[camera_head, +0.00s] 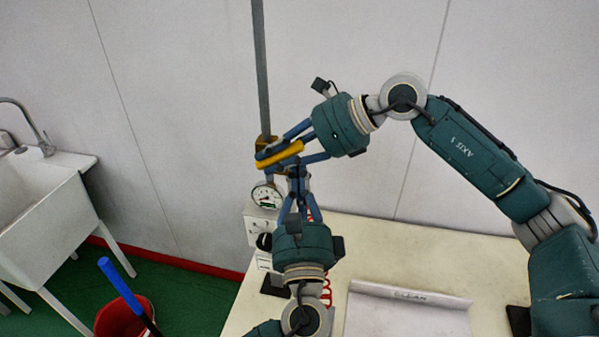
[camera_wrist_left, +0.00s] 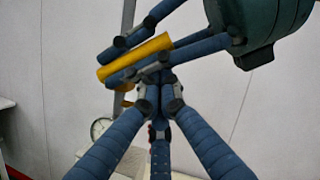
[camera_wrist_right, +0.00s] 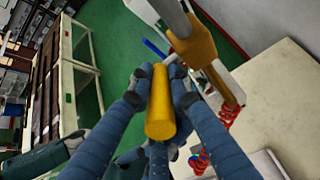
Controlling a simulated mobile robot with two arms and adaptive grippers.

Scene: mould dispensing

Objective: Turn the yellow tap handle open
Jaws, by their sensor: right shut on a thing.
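The yellow tap handle (camera_head: 280,154) is a short thick bar, slightly tilted, beside a brass-coloured fitting (camera_head: 266,142) on the vertical pipe. My right gripper (camera_head: 292,155) is shut on it from the right. The right wrist view shows the handle (camera_wrist_right: 161,103) lengthwise between the blue fingers. My left gripper (camera_head: 297,184) points up just below the handle. In the left wrist view its fingertips (camera_wrist_left: 159,98) are close together under the handle (camera_wrist_left: 134,57) and the right fingers. I cannot tell whether anything is between them or whether they touch the tap.
A pressure gauge (camera_head: 266,197) stands left of my left gripper. A cream table (camera_head: 390,250) carries a white tray (camera_head: 405,312). A white sink (camera_head: 45,200) and a red bucket (camera_head: 125,318) are at the left. The grey pipe (camera_head: 261,70) rises above the tap.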

